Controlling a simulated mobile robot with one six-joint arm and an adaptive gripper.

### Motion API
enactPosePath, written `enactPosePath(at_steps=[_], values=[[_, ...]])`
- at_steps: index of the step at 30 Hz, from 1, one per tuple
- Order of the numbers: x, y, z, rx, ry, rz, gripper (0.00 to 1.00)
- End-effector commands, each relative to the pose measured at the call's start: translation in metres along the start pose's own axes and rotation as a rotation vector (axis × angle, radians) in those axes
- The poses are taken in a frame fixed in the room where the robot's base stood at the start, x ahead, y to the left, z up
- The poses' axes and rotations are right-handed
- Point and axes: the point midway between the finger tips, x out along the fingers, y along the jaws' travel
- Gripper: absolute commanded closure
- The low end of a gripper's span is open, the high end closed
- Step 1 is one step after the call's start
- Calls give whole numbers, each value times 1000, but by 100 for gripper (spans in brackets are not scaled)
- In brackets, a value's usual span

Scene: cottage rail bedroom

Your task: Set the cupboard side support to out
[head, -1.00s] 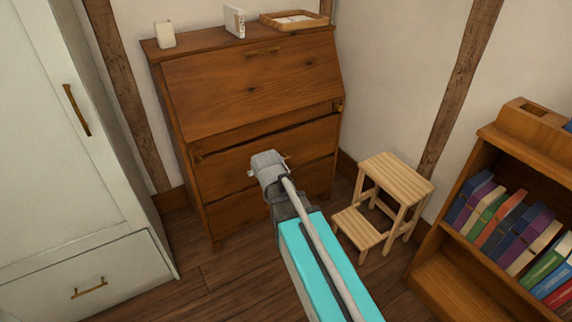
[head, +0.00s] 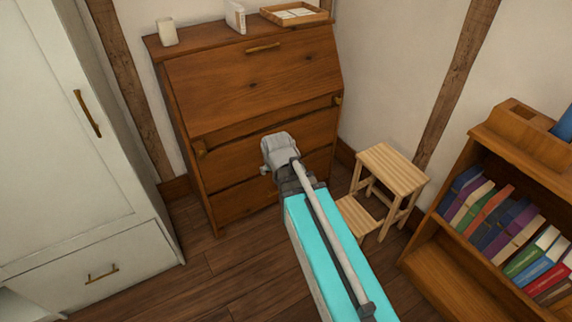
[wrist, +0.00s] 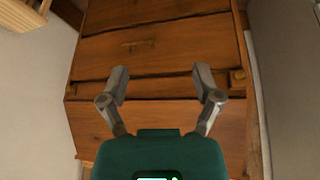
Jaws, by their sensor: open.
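The cupboard is a brown wooden bureau (head: 250,85) with a closed sloping front and drawers below. A side support end (head: 200,149) shows at the left below the sloping front, and another (head: 338,100) at the right. The wrist view appears turned over: one support (wrist: 237,82) is at its right edge, the other a small knob (wrist: 71,90) at its left. How far each stands out is hard to tell. My gripper (head: 280,150) is in front of the drawers and hides part of them. In the wrist view its fingers (wrist: 161,82) are spread with nothing between.
A light wooden step stool (head: 392,170) stands right of the bureau. A bookcase (head: 425,265) with several books is at the far right. A white wardrobe (head: 60,130) stands at the left. A cup, a white box and a tray (head: 297,13) are on the bureau top. Floor is clear in front.

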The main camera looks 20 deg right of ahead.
Motion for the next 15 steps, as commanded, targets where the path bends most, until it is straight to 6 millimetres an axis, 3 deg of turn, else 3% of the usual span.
enactPosePath(at_steps=[15], values=[[-50, 11, 20, 23, -157, -11, 18]])
